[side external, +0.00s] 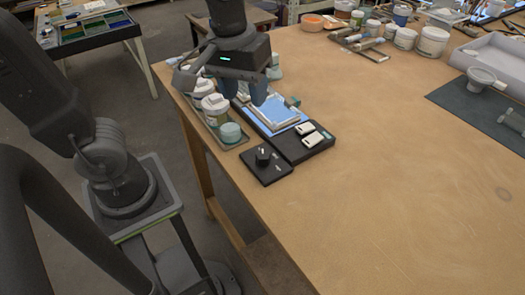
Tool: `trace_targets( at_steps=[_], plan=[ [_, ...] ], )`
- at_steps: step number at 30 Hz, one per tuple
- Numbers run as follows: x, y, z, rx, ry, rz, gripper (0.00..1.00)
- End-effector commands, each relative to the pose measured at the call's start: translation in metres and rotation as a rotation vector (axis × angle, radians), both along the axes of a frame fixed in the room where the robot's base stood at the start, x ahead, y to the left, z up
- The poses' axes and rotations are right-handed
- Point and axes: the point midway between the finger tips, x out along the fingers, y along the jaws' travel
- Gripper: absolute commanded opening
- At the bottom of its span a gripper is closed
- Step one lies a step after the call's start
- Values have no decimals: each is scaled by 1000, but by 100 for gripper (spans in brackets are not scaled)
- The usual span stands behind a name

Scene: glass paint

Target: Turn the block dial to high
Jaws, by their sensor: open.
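The dial (263,155) is a small black knob on a flat black square block (269,168) near the left edge of the table. Its markings are too small to read, so I cannot tell its setting. My gripper (257,92) is open, pointing down above a lit blue and white panel (287,124) behind the dial block. It is apart from the dial. Its fingertips partly hide the panel's far left side.
A black base with two white blocks (313,138) adjoins the dial block at right. Jars with white lids (214,103) and a pale green pot (230,132) stand in a tray at left. A grey tray (493,62) is far right. The table's middle is clear.

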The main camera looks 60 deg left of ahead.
Motion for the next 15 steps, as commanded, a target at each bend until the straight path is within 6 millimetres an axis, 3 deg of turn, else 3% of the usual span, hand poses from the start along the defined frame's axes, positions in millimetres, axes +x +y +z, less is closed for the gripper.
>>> trace_targets(
  at_steps=[6,11,15],
  plan=[
    [18,-25,-5,9,131,191,57],
    [19,-27,-13,13,149,224,57],
    [19,-27,-33,14,151,223,57]
  ],
)
